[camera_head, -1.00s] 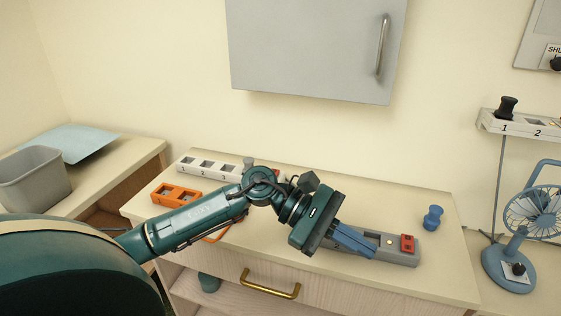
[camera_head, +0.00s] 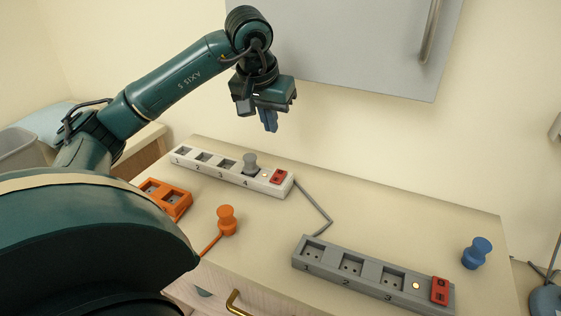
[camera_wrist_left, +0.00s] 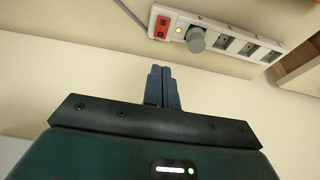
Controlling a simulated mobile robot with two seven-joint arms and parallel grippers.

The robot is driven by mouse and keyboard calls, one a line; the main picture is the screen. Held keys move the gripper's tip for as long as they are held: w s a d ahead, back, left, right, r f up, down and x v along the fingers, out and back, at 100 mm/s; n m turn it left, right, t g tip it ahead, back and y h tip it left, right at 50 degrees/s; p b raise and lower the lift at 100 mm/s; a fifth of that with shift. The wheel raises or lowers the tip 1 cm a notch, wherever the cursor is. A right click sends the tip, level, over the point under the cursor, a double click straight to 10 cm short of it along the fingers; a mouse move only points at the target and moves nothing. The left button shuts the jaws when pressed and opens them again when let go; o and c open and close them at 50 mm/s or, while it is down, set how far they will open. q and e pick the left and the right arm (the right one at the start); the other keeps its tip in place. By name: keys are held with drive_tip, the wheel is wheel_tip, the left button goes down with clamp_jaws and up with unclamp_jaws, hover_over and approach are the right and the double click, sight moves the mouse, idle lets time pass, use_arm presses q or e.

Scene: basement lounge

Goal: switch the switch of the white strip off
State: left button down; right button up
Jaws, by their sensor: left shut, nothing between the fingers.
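The white strip (camera_head: 208,168) lies at the back left of the counter, with numbered sockets and a grey plug (camera_head: 251,163) in socket 4. Its red switch (camera_head: 278,177) is at its right end, beside a small lit light (camera_head: 264,175). The strip also shows in the left wrist view (camera_wrist_left: 228,42), with its red switch (camera_wrist_left: 161,27) near the top and the light glowing. My left gripper (camera_head: 270,126) is shut and empty, pointing down above the strip's right end and apart from it. It also shows in the left wrist view (camera_wrist_left: 162,70). My right gripper is not in view.
A grey strip (camera_head: 350,268) with its own red switch and lit light lies at the front right. An orange socket block (camera_head: 172,203), an orange plug (camera_head: 227,220) and a blue plug (camera_head: 477,253) are on the counter. A grey cabinet (camera_head: 365,45) hangs behind.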

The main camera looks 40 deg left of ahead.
use_arm(q)
approach(281, 171)
drive_tip(key=x, duration=0.5)
drive_tip(key=shift+x, duration=0.75)
drive_tip(key=shift+s, duration=0.1)
